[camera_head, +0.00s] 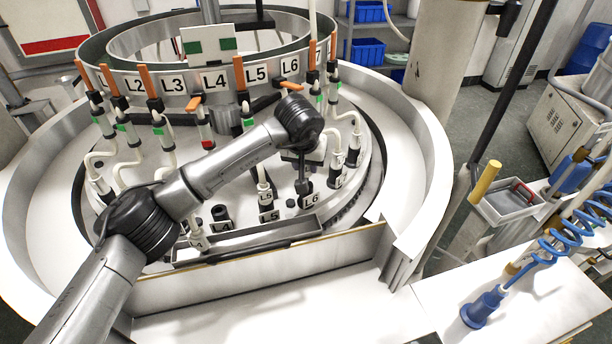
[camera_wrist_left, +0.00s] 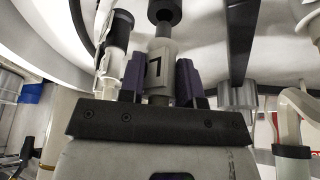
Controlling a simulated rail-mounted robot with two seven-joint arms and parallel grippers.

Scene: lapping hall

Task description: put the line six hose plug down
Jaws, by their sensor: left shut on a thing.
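My left gripper (camera_head: 304,184) reaches down over the front of the round machine, near the L5 and L6 positions. In the left wrist view its two purple fingers (camera_wrist_left: 160,82) are shut on a pale grey hose plug (camera_wrist_left: 160,58) with a black mark on its side. A black cylindrical part sits at the plug's far end; I cannot tell whether the plug is seated in it. In the head view the held plug is mostly hidden by my wrist. The L6 sign (camera_head: 290,66) is on the ring behind. My right gripper is not in view.
Neighbouring hose plugs stand close on both sides, including one labelled L5 (camera_head: 264,190). A low metal tray (camera_head: 250,243) lies in front. A white bench (camera_head: 530,300) with a blue coiled hose (camera_head: 560,245) is at right.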

